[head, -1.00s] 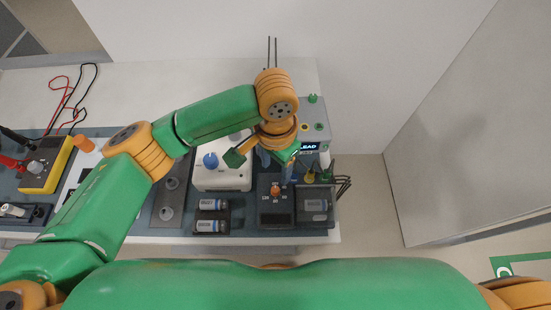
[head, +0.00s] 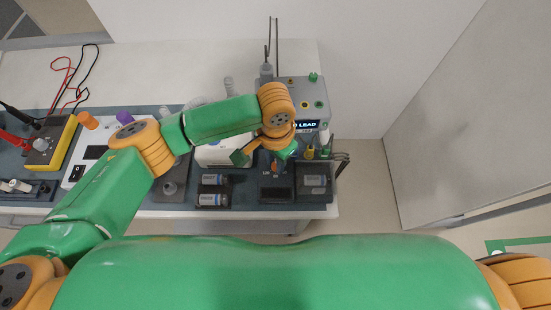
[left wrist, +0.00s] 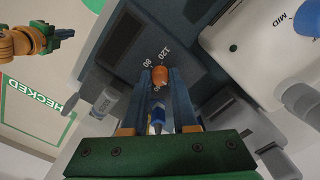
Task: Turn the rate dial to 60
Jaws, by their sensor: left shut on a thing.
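The orange rate dial (left wrist: 160,75) sits on a dark panel (left wrist: 190,45) with white numbers around it; 120 and 80 can be read in the left wrist view. My left gripper (left wrist: 159,88) comes down over the dial, with one finger on each side, and is shut on it. Its pointer direction is not clear. In the head view the dark dial unit (head: 276,195) stands at the front right of the bench, with my left gripper (head: 275,163) over its upper part. My right gripper (left wrist: 58,36) shows small at the upper left of the left wrist view; its jaws are unclear.
A grey monitor (head: 298,90) with a lit LEAD screen stands behind the dial unit. A yellow meter (head: 50,145) with cables is at far left. Open floor lies right.

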